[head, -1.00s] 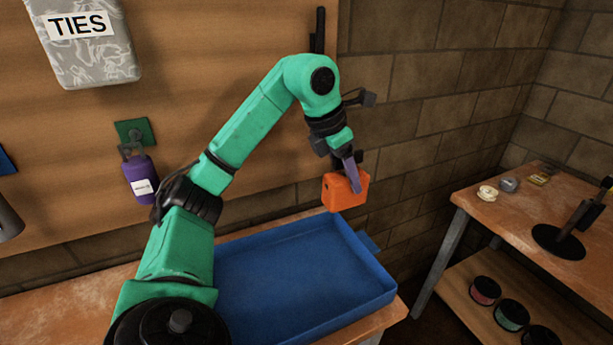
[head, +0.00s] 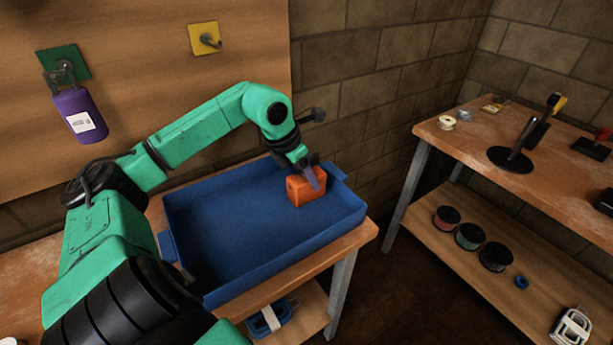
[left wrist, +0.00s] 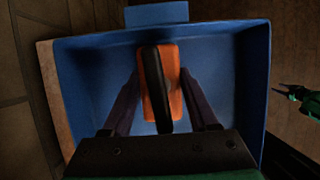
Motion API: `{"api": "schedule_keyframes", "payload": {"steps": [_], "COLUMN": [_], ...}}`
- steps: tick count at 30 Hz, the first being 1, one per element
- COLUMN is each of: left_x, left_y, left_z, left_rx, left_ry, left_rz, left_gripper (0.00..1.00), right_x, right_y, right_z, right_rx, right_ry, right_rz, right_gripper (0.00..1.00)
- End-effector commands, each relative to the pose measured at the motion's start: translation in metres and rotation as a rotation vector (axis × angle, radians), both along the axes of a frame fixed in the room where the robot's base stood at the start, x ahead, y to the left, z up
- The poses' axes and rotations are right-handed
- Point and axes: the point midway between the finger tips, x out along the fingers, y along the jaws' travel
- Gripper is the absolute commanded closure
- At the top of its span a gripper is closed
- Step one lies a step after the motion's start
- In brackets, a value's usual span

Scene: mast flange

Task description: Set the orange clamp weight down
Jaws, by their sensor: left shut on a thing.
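The orange clamp weight (head: 308,190) is an orange block at the right end of the blue tray (head: 235,245). My left gripper (head: 314,180) is shut on it, with a purple finger on its side. In the left wrist view the orange clamp weight (left wrist: 174,95), with a dark bar along it, sits between the two fingers (left wrist: 158,105), with the blue tray (left wrist: 90,90) around and below. I cannot tell whether its underside touches the tray floor.
The tray stands on a wooden bench; most of its floor is empty. A purple weight (head: 80,115) hangs from a green hook plate, beside an empty yellow hook plate (head: 205,38). Another table (head: 500,150) with a black stand (head: 511,158) is at the right.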

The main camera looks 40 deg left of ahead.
Motion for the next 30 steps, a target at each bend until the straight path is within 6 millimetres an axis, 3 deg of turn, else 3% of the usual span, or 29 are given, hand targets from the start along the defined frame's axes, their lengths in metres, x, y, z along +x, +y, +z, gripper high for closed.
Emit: {"api": "schedule_keyframes", "payload": {"steps": [2, 3, 5, 17, 22, 27, 30], "left_x": [0.000, 0.000, 0.000, -0.003, -0.017, -0.034, -0.040], "left_y": [0.000, 0.000, 0.000, 0.002, 0.007, 0.011, 0.013], "left_z": [0.002, 0.000, 0.000, 0.007, 0.039, 0.087, 0.104], "left_rx": [0.000, 0.000, 0.000, 0.002, 0.006, 0.003, 0.001], "left_ry": [-0.002, 0.001, 0.001, -0.001, -0.003, -0.003, -0.001], "left_rz": [0.000, 0.000, 0.000, 0.002, 0.003, 0.003, 0.002], "left_gripper": [1.00, 0.29, 0.10, 0.10, 0.10, 0.10, 0.10], "right_x": [-0.002, -0.002, -0.002, -0.003, -0.003, -0.004, -0.004], "right_y": [0.000, 0.000, 0.000, -0.006, -0.006, -0.007, -0.007], "right_z": [0.000, 0.000, 0.000, -0.006, -0.028, -0.033, -0.032], "right_rx": [-0.001, -0.001, -0.001, -0.008, -0.009, -0.009, -0.010], "right_ry": [0.003, 0.004, 0.004, 0.007, 0.007, 0.007, 0.007], "right_rz": [0.001, 0.001, 0.001, 0.003, 0.002, 0.002, 0.002], "right_gripper": [0.50, 0.50, 0.50, 0.50, 0.50, 0.50, 0.50]}}
